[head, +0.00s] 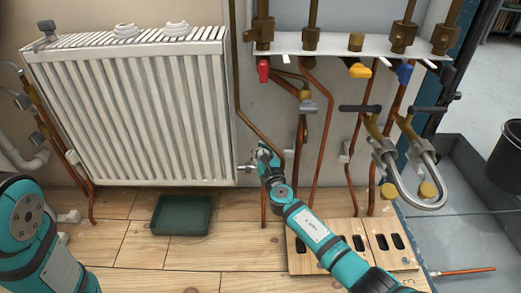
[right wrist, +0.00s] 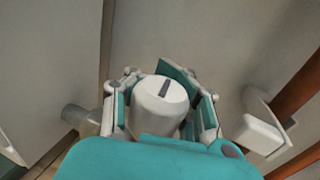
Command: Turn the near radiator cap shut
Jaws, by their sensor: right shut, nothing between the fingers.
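The white radiator (head: 130,110) hangs on the wall at left in the head view. The near radiator cap (right wrist: 160,105) is a white round knob with a dark mark on its top. It shows in the middle of the right wrist view, with the finger links of my right gripper (head: 262,155) on both sides of it. That gripper is at the radiator's lower right corner and is shut with nothing held. Whether it touches the cap is unclear. In the head view the gripper largely hides the cap. My left arm shows at lower left; its gripper is out of view.
A dark green tray (head: 181,215) lies on the wooden floor below the radiator. A slotted wooden board (head: 352,245) lies at lower right, beside my right arm. Copper pipes (head: 328,115) run down the wall right of the gripper. A white pipe clip (right wrist: 258,132) is close by.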

